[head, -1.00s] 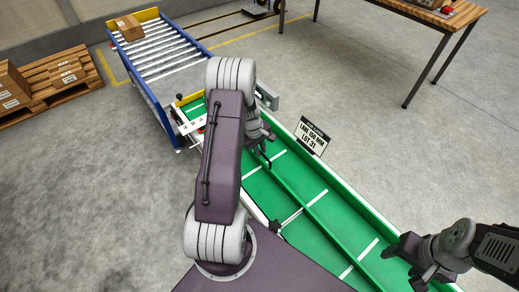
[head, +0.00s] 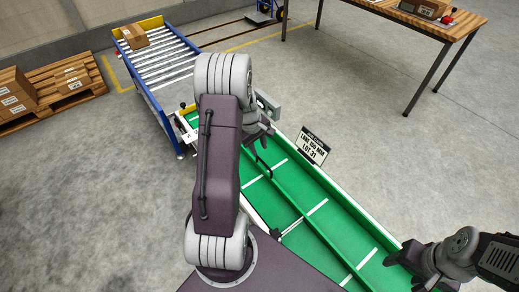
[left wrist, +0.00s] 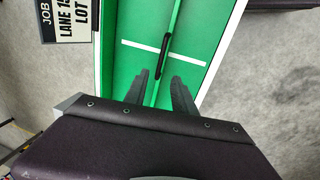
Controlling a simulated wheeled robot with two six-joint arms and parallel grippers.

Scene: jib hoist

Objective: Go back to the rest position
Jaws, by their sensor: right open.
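My left gripper (head: 262,152) hangs above the green lane, partly hidden behind my own left arm in the head view. In the left wrist view its two dark fingers (left wrist: 158,88) are spread apart, with the lane's thin divider between them in the picture and nothing held. My right gripper (head: 412,264) is open and empty over the near right end of the lane. The green lane (head: 330,222) has white cross lines and a long divider.
A blue-framed roller conveyor (head: 165,62) with a carton (head: 135,37) is at the back left. A pallet (head: 50,105) with cartons is at far left, a wooden table (head: 462,22) at back right. Open floor lies between.

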